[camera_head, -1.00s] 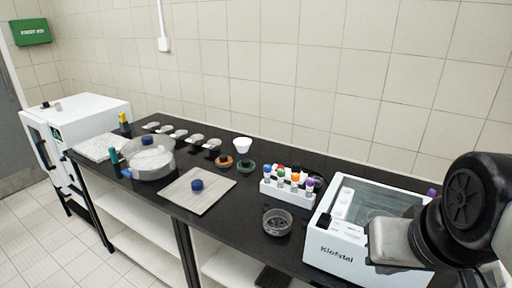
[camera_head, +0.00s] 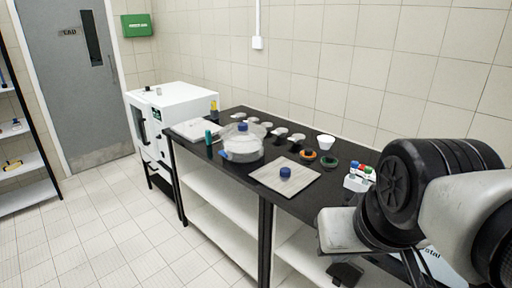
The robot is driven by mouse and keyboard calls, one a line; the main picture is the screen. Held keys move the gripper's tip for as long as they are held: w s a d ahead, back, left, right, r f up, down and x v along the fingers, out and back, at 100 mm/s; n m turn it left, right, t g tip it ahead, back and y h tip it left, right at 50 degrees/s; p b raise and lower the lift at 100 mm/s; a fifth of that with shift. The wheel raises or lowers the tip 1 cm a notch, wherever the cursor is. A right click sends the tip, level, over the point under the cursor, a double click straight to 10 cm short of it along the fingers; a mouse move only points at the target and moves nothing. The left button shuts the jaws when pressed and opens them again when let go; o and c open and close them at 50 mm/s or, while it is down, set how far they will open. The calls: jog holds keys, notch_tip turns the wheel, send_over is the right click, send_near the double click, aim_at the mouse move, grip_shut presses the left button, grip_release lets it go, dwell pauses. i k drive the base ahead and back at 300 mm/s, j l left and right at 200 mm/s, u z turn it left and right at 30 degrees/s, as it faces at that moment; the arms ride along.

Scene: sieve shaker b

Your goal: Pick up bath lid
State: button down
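A flat, pale square plate (camera_head: 268,174) with a dark blue knob (camera_head: 285,173) lies on the black bench; it looks like the bath lid. It lies flat and in full view. My gripper (camera_head: 344,272) is at the lower right, in front of the bench edge and apart from the plate. Only the light hand body and a dark end below it show, so its opening is not clear. The white bath (camera_head: 432,262), with part of its lettering, is mostly hidden behind my arm.
A round clear vessel (camera_head: 242,150) with a blue knob stands left of the plate. Small dishes with orange (camera_head: 308,155) and green (camera_head: 329,164) rims and a white cup (camera_head: 326,142) stand behind it. A tube rack (camera_head: 357,183) is partly hidden. Open floor lies at left.

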aim_at(283, 175)
jog(key=z, duration=1.5)
jog(key=i+j, duration=0.1)
jog(key=j, duration=0.4)
jog(key=i+j, duration=0.1)
jog(key=j, duration=0.4)
jog(key=i+j, duration=0.15)
jog(key=j, duration=0.4)
jog(key=i+j, duration=0.1)
jog(key=j, duration=0.4)
jog(key=i+j, duration=0.1)
jog(key=j, duration=0.4)
jog(key=i+j, duration=0.1)
jog(key=j, duration=0.4)
jog(key=i+j, duration=0.15)
jog(key=j, duration=0.35)
